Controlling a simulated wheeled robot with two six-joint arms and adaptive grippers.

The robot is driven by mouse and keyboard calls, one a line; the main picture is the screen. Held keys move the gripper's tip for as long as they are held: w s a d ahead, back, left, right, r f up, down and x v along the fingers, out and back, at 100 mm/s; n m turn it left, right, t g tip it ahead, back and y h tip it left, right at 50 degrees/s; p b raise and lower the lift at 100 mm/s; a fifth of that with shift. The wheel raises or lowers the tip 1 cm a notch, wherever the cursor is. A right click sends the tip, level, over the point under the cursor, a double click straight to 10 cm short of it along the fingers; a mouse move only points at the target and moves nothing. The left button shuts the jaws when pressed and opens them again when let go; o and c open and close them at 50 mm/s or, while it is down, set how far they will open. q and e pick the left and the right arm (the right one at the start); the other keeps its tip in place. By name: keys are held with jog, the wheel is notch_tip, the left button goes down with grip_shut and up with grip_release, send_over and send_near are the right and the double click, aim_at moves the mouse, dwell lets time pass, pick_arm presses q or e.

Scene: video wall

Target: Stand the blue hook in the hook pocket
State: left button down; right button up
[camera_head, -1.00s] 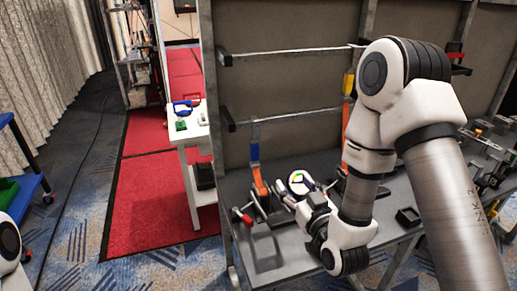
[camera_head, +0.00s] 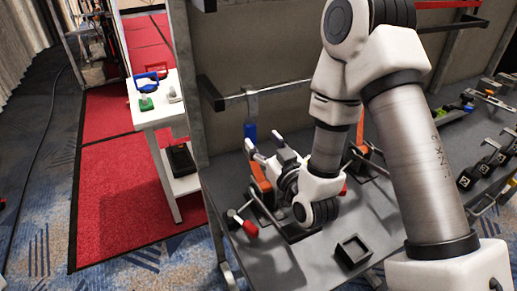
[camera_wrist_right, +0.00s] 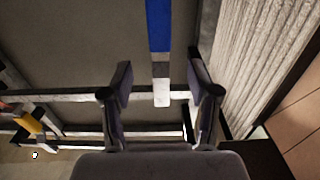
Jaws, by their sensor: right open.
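The blue hook (camera_head: 250,131) hangs by its grey upper part from a rail on the left of the grey panel. In the right wrist view, the blue hook (camera_wrist_right: 159,25) shows as a blue strip with a pale end, lying between the lines of the fingers and beyond them. My right gripper (camera_head: 263,142) is open and just in front of and below the hook; its two fingers (camera_wrist_right: 161,95) are apart with nothing gripped. A black open square holder (camera_head: 353,251) sits on the grey bench; I cannot tell whether it is the hook pocket. My left gripper is out of view.
An orange clamp-like part (camera_head: 260,180) and a red-ended lever (camera_head: 249,227) stand on the bench by my right gripper. A rail (camera_head: 285,90) crosses the panel. A white side table (camera_head: 157,113) stands left. Bench around the black holder is clear.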

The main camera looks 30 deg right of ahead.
aim_at(252, 129)
jog(key=w, duration=0.7)
jog(key=shift+w+d+f+p, duration=0.1)
jog(key=shift+w+d+p, duration=0.15)
jog(key=shift+p, duration=0.1)
jog(key=shift+w+f, duration=0.1)
jog(key=shift+w, duration=0.25)
grip_shut()
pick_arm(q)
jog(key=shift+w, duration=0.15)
pick_arm(e)
jog(key=c, duration=1.1)
grip_release()
grip_shut()
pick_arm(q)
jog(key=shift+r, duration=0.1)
